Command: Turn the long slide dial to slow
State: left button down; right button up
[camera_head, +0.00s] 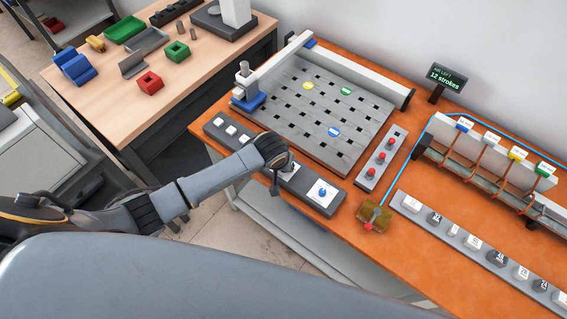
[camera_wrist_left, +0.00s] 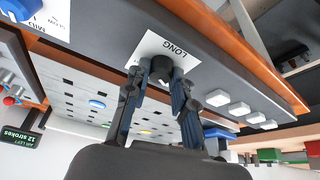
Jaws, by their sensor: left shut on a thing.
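The long slide dial (camera_wrist_left: 162,66) is a dark knob on a white plate marked LONG (camera_wrist_left: 172,47) on the grey control strip. My left gripper (camera_wrist_left: 160,78) is shut on this dial, with one finger on each side of it. In the head view my left gripper (camera_head: 284,168) reaches over the strip and hides most of the dial. The dial's pointer and its slow mark cannot be made out. My right gripper is not in view.
A second dial (camera_head: 322,192), blue on a white plate, sits just right on the same strip. Several white buttons (camera_head: 231,130) lie to the left. Behind is a grey perforated plate (camera_head: 300,118); a red-button panel (camera_head: 381,158) stands right of it.

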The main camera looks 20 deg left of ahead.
pick_arm(q)
jog(key=c, duration=1.1)
grip_release()
jog(key=v, duration=1.2)
jog(key=shift+w, duration=0.1)
